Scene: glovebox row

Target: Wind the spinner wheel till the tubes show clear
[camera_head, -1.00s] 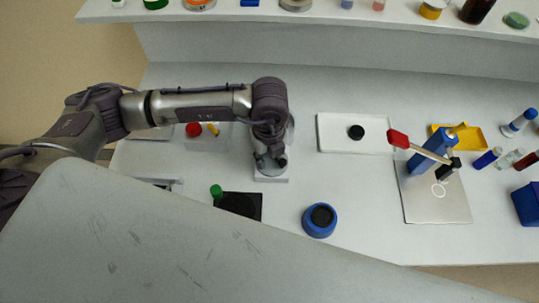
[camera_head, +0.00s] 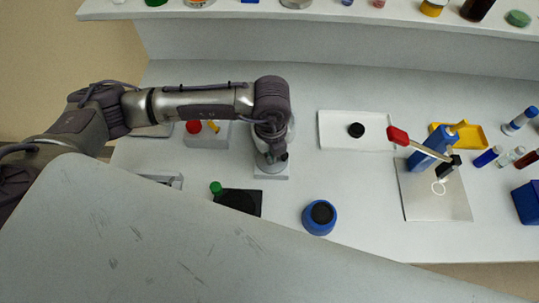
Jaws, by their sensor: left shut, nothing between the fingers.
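A black square piece with a dark round disc (camera_head: 238,201) and an upright green knob (camera_head: 216,188) lies at the front left of the bench; it may be the spinner wheel, and its front is partly cut off by a pale panel. My left gripper (camera_head: 271,160) points down over a small pale grey base (camera_head: 271,175) behind and right of the knob. It is shut and holds nothing; it hides most of what stands on that base. Tubes with blue (camera_head: 487,157) and red (camera_head: 526,159) contents or caps lie at the right. My right gripper is not in view.
A blue round pot (camera_head: 319,217) stands at the front. A white tray (camera_head: 335,129) holds a black disc. A blue lever press with a red handle (camera_head: 398,135) stands on a metal plate (camera_head: 418,203).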

